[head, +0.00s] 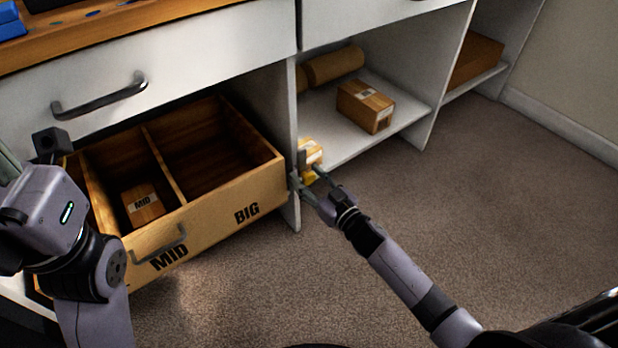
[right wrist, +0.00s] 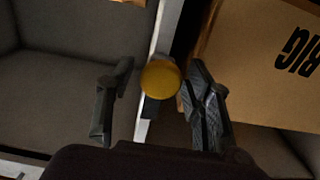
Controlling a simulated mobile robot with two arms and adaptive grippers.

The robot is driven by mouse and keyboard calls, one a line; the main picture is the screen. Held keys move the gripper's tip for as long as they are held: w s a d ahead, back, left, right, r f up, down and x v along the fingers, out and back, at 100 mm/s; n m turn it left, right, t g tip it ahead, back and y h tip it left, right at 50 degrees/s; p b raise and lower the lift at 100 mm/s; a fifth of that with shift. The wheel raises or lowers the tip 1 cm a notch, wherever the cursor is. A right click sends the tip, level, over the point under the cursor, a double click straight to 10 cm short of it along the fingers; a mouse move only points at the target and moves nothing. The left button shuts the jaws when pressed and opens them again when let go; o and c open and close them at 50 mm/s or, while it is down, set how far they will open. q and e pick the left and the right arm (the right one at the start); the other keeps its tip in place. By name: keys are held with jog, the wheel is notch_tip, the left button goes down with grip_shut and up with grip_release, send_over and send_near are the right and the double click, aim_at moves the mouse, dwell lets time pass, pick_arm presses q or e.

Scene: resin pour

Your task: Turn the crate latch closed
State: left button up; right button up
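A round yellow knob (right wrist: 160,80) sits on a dark mount at the white divider's front edge in the right wrist view; it seems to be the latch. In the head view only a bit of yellow (head: 309,178) shows by the fingers. My right gripper (head: 306,174) is open, with its fingers on either side of the knob in the right wrist view (right wrist: 160,95). The knob is nearer the right-hand finger; contact is unclear. The wooden crate drawer (head: 214,219) is pulled out, marked MID and BIG. My left gripper's fingers are not clear; a dark part (head: 50,144) shows above its wrist.
A small carton (head: 143,204) lies in the drawer's MID compartment; the BIG compartment looks empty. Another carton (head: 311,153) is just behind my right gripper. A larger carton (head: 365,106) and brown rolls (head: 333,66) are on the shelf. The carpet at right is clear.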

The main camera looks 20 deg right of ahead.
grip_shut()
dwell(0.4)
